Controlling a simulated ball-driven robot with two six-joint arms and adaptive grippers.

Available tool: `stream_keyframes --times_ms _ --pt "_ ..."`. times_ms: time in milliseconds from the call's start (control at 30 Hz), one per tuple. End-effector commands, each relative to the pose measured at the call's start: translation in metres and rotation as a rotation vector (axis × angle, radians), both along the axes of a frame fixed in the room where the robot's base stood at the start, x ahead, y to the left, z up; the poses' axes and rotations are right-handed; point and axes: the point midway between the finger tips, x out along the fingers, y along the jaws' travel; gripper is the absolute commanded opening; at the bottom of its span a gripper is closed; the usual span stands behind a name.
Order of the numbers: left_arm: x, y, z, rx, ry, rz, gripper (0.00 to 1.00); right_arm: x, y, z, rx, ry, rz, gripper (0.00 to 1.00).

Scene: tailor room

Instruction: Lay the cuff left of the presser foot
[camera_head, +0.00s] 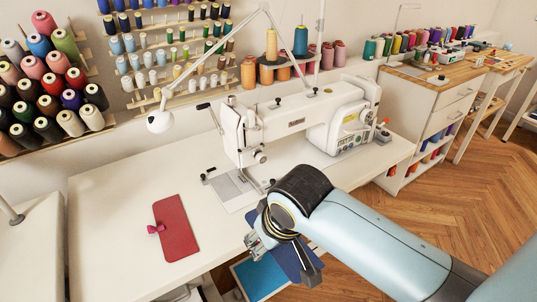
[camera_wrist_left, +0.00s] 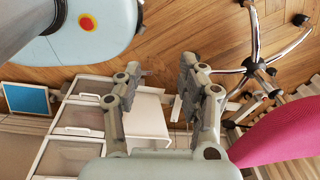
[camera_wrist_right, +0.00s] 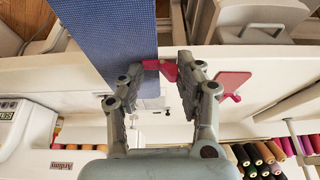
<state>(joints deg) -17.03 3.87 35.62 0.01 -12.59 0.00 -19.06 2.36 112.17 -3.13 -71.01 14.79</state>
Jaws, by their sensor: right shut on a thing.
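A blue cloth piece, which I take to be the cuff (camera_head: 291,262), is with my right gripper (camera_head: 262,240) at the table's front edge, partly hidden behind the arm. In the right wrist view the blue cuff (camera_wrist_right: 115,35) stretches away from the fingers. My right gripper (camera_wrist_right: 160,68) is shut on its pink-red tab. The sewing machine (camera_head: 300,115) stands beyond, with its needle area and plate (camera_head: 232,188) left of and behind the gripper. The presser foot is too small to make out. My left gripper (camera_wrist_left: 162,78) is open and empty, away from the table.
A red cloth piece (camera_head: 176,228) with a pink tab lies on the white table (camera_head: 110,220) at left. Bare tabletop lies between it and the machine plate. A lamp (camera_head: 160,121) hangs above. A chair base (camera_wrist_left: 258,65) and pink seat (camera_wrist_left: 285,130) are near my left gripper.

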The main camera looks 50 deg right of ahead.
Motion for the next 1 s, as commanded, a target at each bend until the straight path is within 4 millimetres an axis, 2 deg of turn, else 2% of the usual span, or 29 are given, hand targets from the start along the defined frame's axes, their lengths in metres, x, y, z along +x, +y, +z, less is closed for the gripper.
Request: stream_keyframes --times_ms 67,167,367,600,700,800,900,1000 --pt "-0.002 0.003 0.0 0.004 0.002 -0.001 0.4 -0.007 0.005 -0.005 0.001 0.0 -0.005 0.21" --pt "-0.002 0.011 0.001 0.014 0.004 -0.004 0.4 0.001 0.003 -0.006 -0.001 -0.005 -0.004 0.21" --pt "-0.004 0.02 0.003 0.024 0.006 -0.007 0.4 0.055 -0.01 -0.006 -0.003 -0.005 -0.005 0.21" --pt "-0.004 0.01 0.0 0.013 0.006 -0.003 0.4 0.123 -0.026 -0.006 -0.003 -0.003 -0.006 0.21" --pt "-0.004 0.006 -0.001 0.006 0.007 -0.002 0.4 0.144 -0.03 -0.007 -0.001 -0.002 -0.006 0.21" --pt "-0.004 0.004 -0.002 0.004 0.007 -0.001 0.4 0.157 -0.033 -0.008 0.0 -0.001 -0.005 0.21" --pt "-0.004 0.004 -0.003 0.005 0.006 -0.001 0.4 0.163 -0.035 -0.009 0.0 0.0 -0.005 0.21" --pt "-0.004 0.006 -0.004 0.006 0.006 -0.002 0.4 0.163 -0.035 -0.022 0.0 0.003 -0.006 0.21"
